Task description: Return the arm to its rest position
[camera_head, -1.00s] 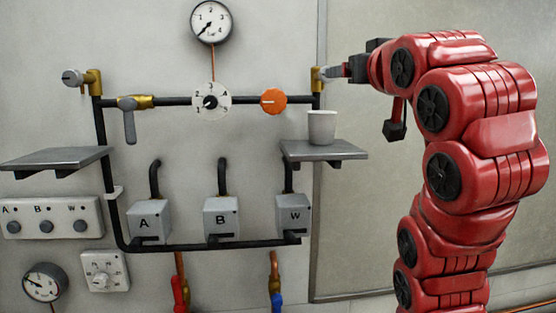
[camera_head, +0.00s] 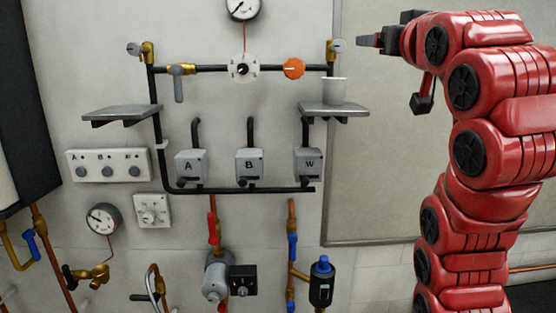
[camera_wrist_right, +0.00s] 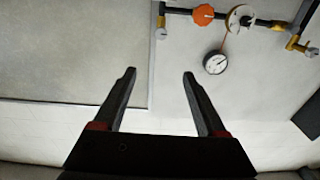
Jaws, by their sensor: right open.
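My right arm is red and stands at the right of the head view. Its gripper (camera_head: 368,41) points left, close to the small round grey bleed knob (camera_head: 339,45) on the brass valve at the pipe's upper right corner. A narrow gap shows between fingertips and knob. In the wrist view the right gripper (camera_wrist_right: 159,75) has its two dark fingers apart with nothing between them. The knob's brass fitting also shows in the wrist view (camera_wrist_right: 161,22), beyond the fingers. My left gripper is in neither view.
A white cup (camera_head: 335,91) stands on the right shelf (camera_head: 345,108), below the gripper. An orange knob (camera_head: 293,68) and a white dial (camera_head: 243,69) sit on the black pipe. Boxes A, B and W hang below. The grey panel area behind the arm is clear.

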